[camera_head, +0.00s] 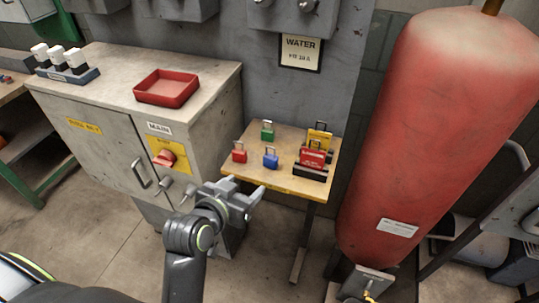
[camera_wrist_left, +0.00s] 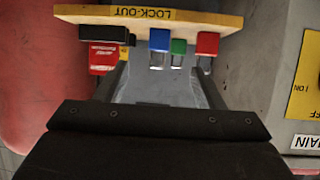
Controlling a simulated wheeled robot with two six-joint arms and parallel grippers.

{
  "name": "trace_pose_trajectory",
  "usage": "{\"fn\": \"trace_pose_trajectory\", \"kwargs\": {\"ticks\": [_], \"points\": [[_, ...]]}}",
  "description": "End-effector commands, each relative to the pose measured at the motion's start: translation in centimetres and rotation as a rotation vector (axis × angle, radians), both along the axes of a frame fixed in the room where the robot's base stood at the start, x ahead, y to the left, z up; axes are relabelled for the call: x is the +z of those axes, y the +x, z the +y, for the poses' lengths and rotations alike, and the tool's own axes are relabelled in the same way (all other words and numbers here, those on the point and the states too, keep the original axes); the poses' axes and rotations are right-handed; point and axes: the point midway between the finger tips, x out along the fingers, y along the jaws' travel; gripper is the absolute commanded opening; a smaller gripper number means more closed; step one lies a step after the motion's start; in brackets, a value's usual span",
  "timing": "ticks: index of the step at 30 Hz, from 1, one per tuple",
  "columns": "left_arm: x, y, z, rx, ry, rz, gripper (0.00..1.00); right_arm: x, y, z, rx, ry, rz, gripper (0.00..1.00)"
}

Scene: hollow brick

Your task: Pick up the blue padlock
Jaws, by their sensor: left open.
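The blue padlock (camera_head: 270,160) sits on a small wooden-topped table (camera_head: 284,186), near its front edge. In the left wrist view, which looks upside down, the blue padlock (camera_wrist_left: 159,41) shows between the finger lines. A red padlock (camera_head: 239,154) is to its left and a green padlock (camera_head: 267,133) is behind it. My left gripper (camera_head: 246,191) is open and empty, in front of the table's front left edge and apart from the padlock. Its fingers (camera_wrist_left: 162,82) also show in the wrist view. My right gripper is not in view.
A black holder with red tags (camera_head: 312,158) and a yellow tag (camera_head: 320,138) stands right of the blue padlock. A grey cabinet (camera_head: 100,120) with a red tray (camera_head: 166,88) is at left. A large red tank (camera_head: 430,130) rises at right.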

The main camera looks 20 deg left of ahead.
Motion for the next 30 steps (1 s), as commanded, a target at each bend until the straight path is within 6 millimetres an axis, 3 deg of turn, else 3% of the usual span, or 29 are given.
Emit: {"fn": "trace_pose_trajectory", "kwargs": {"ticks": [2, 6, 24, 30], "points": [[1.7, -0.4, 0.0, -0.001, 0.0, -0.027, 0.62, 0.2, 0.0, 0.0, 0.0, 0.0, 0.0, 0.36], [2.5, -0.3, -0.1, -0.004, 0.003, -0.042, 0.62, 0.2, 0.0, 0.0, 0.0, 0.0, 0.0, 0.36], [-1.2, 8.5, -1.1, -0.004, 0.004, -0.041, 0.62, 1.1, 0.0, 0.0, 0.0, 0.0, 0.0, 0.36], [-2.0, 10.2, -1.3, -0.003, 0.005, -0.04, 0.62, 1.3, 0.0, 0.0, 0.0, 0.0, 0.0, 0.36]]}}
